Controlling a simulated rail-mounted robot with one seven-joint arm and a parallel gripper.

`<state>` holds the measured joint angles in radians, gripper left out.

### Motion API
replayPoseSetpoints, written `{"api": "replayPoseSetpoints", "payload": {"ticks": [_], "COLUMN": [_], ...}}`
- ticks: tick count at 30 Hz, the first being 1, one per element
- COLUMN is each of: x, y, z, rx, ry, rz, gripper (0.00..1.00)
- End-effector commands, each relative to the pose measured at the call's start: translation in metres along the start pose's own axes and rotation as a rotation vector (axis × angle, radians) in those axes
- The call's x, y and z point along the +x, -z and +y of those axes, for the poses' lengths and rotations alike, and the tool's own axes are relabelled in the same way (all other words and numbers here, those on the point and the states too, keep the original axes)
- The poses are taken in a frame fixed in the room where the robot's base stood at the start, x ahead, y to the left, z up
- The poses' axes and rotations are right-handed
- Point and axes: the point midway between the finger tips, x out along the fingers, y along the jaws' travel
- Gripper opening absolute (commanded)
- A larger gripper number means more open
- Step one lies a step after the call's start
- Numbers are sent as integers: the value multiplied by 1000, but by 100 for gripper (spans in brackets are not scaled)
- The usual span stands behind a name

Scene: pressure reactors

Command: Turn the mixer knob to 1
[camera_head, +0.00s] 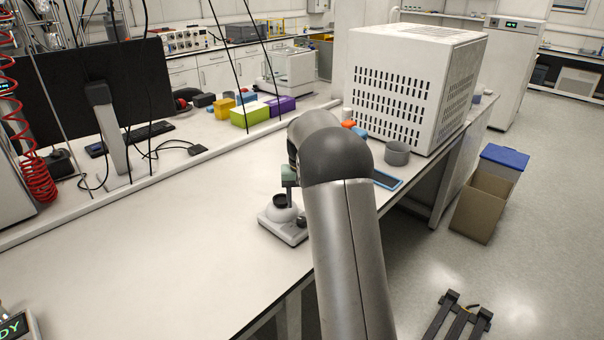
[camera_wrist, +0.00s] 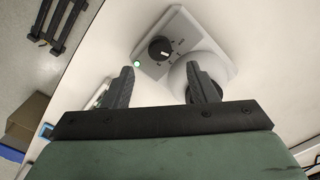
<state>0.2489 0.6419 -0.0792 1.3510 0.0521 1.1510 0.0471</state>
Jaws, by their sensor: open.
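The mixer (camera_head: 283,229) is a small white device with a dark cup on top, standing near the front edge of the bench, just left of my arm. In the wrist view, the mixer's white body (camera_wrist: 222,52) shows a black mixer knob (camera_wrist: 160,49) with a white pointer line and small marks around it. The marks are too small to read. A green light glows beside the knob. My gripper (camera_wrist: 160,82) is open and empty, its fingers apart from the knob, which lies beyond the fingertips. In the head view my arm hides most of the gripper.
A large white vented box (camera_head: 405,85) stands at the back right, with a grey cup (camera_head: 397,153) and a blue-edged tablet (camera_head: 386,179) before it. Colored boxes (camera_head: 250,114) and a monitor (camera_head: 93,100) stand behind. The bench left of the mixer is clear.

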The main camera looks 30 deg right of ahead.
Motion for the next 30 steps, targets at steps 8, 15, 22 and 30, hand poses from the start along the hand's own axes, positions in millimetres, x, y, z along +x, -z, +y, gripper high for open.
{"api": "replayPoseSetpoints", "payload": {"ticks": [8,15,22,30], "x": [-68,-102,-109,-109], "y": [1,0,0,0], "z": [0,0,0,0], "rx": [0,0,0,0], "ry": [0,0,0,0], "rz": [4,1,-1,-1], "gripper": [52,52,52,52]}}
